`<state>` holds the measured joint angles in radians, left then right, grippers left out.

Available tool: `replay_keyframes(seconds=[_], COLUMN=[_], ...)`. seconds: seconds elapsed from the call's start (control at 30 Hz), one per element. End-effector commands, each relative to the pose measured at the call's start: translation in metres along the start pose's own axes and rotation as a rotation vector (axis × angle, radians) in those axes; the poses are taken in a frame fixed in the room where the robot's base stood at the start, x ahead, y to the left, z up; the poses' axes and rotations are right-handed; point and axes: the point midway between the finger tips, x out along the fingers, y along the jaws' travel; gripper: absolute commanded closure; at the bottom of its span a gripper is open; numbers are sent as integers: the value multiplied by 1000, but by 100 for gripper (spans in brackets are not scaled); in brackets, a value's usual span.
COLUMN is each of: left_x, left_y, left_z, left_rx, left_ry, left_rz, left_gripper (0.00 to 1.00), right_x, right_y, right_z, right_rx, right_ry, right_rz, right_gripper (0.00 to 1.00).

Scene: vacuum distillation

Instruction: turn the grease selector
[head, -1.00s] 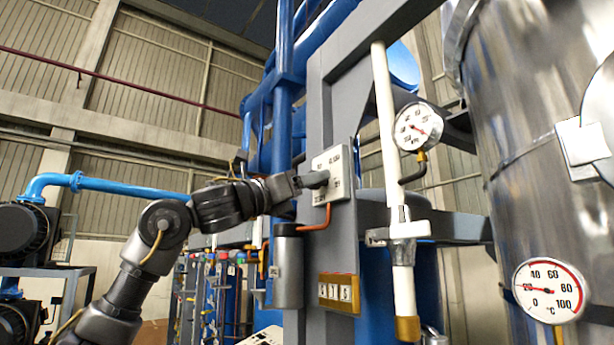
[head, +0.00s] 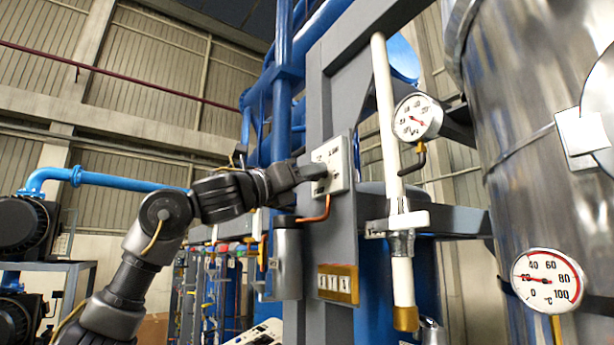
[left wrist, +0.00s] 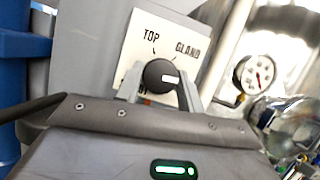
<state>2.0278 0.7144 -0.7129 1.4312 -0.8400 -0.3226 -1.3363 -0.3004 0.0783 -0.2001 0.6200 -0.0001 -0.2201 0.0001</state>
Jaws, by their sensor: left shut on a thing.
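The grease selector is a round black knob (left wrist: 158,73) with a white pointer mark, on a pale plate (left wrist: 151,36) lettered TOP and GLAND. A third label at the plate's lower left is mostly hidden. The pointer mark lies toward the right of the knob. My left gripper (left wrist: 160,86) has one finger on each side of the knob and is shut on it. In the head view the plate (head: 341,158) is on the grey column, with my left gripper (head: 318,171) against its face, covering the knob. My right gripper is not in view.
Right of the plate are a white vertical pipe (head: 386,120), a round pressure gauge (head: 416,118) and a shiny metal vessel with a temperature gauge (head: 548,280). Below the plate are a grey cylinder (head: 287,262) and a brass-coloured numbered counter (head: 337,284).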

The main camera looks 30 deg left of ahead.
Motion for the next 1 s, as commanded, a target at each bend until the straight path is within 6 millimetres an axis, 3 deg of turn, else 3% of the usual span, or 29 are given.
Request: replay_keyframes(seconds=[0.7, 1.0], left_x=[0, 0], left_y=[-5, -5], left_z=[1, 2], left_rx=[-588, -763], left_ry=[-1, -1], left_rz=[243, 316], left_gripper=[85, 85], right_x=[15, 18], right_y=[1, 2], right_z=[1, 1], right_rx=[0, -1], right_ry=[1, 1], right_rz=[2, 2], right_gripper=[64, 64])
